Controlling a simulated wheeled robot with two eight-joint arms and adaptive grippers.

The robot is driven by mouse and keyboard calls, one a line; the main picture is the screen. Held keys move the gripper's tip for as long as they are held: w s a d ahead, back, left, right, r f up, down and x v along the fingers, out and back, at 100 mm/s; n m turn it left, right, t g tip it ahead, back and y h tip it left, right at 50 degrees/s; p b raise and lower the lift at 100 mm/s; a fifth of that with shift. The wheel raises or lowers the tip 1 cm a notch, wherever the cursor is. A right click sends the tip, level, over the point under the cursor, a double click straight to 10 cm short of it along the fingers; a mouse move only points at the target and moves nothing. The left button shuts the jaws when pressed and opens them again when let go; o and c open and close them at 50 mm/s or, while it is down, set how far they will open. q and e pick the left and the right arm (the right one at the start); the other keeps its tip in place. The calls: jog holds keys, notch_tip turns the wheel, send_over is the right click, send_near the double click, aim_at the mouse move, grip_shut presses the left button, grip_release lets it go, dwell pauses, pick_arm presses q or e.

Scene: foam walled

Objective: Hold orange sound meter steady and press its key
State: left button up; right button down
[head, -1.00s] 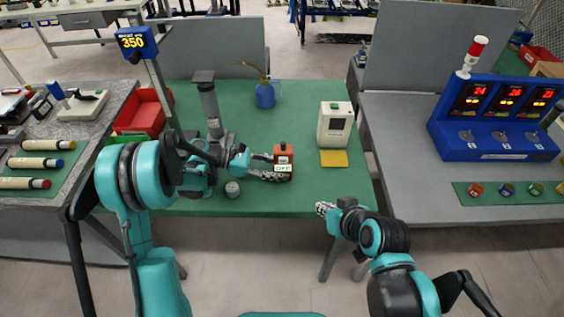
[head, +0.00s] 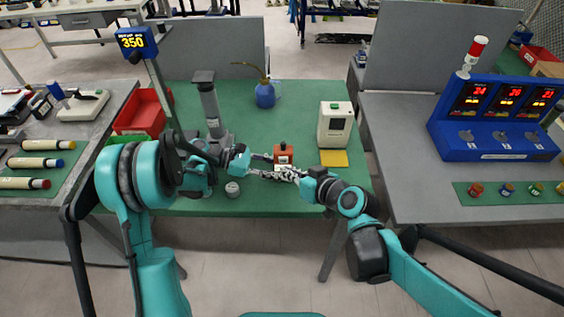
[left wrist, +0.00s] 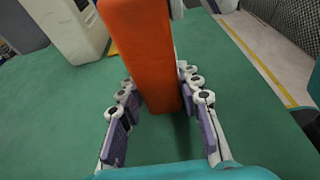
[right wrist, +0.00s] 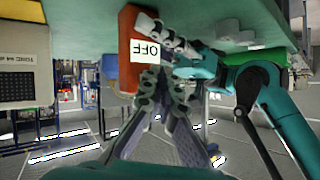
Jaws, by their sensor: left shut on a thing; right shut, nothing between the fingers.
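The orange sound meter (head: 284,151) stands upright near the front edge of the green table. Its orange body (left wrist: 143,45) fills the space between the fingers in the left wrist view. In the right wrist view its body (right wrist: 127,22) carries a white label reading OFF (right wrist: 148,51). My left gripper (head: 268,166) is shut on the meter from the left. My right gripper (head: 283,172) is shut and empty, in front of the meter. Its fingertips (right wrist: 158,76) are close to the label; I cannot tell whether they touch. I cannot make out the key.
A white meter box (head: 335,124) stands behind to the right, with a yellow pad (head: 335,158) before it. A blue oil can (head: 265,95) is at the back. A small grey cylinder (head: 232,189) sits near the front edge, below my left arm.

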jog(key=shift+w, duration=0.8)
dwell(0.9)
jog(key=shift+w, duration=0.35)
jog(key=shift+s, duration=0.5)
jog(key=s, duration=0.6)
dwell(0.4)
